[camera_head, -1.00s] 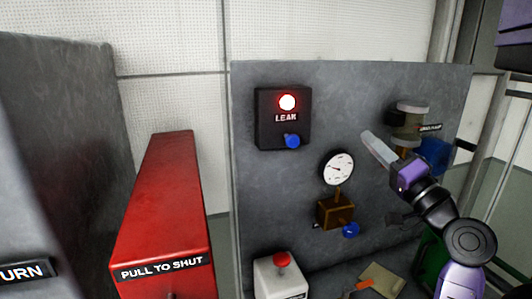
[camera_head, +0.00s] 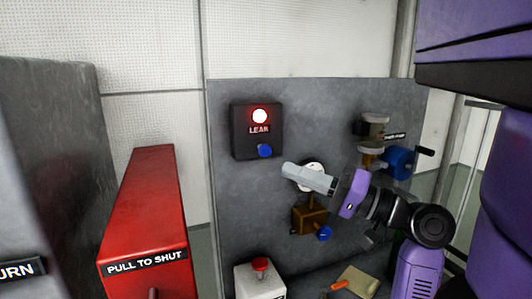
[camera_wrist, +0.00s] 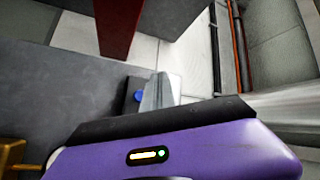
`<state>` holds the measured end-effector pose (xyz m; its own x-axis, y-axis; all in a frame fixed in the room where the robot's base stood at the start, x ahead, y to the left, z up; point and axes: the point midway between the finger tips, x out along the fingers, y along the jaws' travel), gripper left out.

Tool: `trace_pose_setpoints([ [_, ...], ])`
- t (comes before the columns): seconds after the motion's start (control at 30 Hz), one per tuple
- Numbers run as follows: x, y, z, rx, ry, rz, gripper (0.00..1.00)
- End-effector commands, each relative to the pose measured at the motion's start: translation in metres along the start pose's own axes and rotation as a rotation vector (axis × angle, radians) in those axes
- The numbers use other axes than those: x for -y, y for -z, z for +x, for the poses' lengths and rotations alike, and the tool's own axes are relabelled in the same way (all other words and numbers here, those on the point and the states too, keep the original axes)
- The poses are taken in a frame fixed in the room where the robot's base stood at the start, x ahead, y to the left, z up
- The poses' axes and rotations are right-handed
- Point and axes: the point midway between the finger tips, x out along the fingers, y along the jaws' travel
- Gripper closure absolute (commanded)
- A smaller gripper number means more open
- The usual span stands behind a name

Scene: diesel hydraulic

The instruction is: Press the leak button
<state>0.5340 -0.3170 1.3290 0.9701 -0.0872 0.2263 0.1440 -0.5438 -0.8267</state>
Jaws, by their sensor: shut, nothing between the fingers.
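The leak box (camera_head: 243,143) is a black panel on the grey wall plate, with a lit red-white lamp (camera_head: 260,116) above the word LEAK. A blue button (camera_head: 265,151) sits at its lower right. My gripper (camera_head: 287,170) is shut and empty, a little right of and below the blue button, and looks apart from it. It covers part of the round gauge (camera_head: 315,166). In the wrist view the blue button (camera_wrist: 138,96) shows just left of my gripper's tip (camera_wrist: 158,78).
A red box (camera_head: 150,215) marked PULL TO SHUT stands at left. A white box (camera_head: 260,280) with a red button is below. A brass valve block (camera_head: 308,219), a blue-bodied unit (camera_head: 398,162) and an orange-handled tool (camera_head: 338,286) are at right.

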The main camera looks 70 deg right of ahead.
Motion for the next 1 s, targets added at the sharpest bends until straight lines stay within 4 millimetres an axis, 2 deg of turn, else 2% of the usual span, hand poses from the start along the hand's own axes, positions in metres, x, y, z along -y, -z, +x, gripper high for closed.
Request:
trace_pose_setpoints([
  [0.17,-0.006,0.006,0.009,0.0,0.001,0.001,1.0],
  [0.7,-0.039,0.039,0.054,0.001,0.001,0.0,1.0],
  [1.0,-0.044,0.044,0.061,-0.001,0.0,0.0,1.0],
])
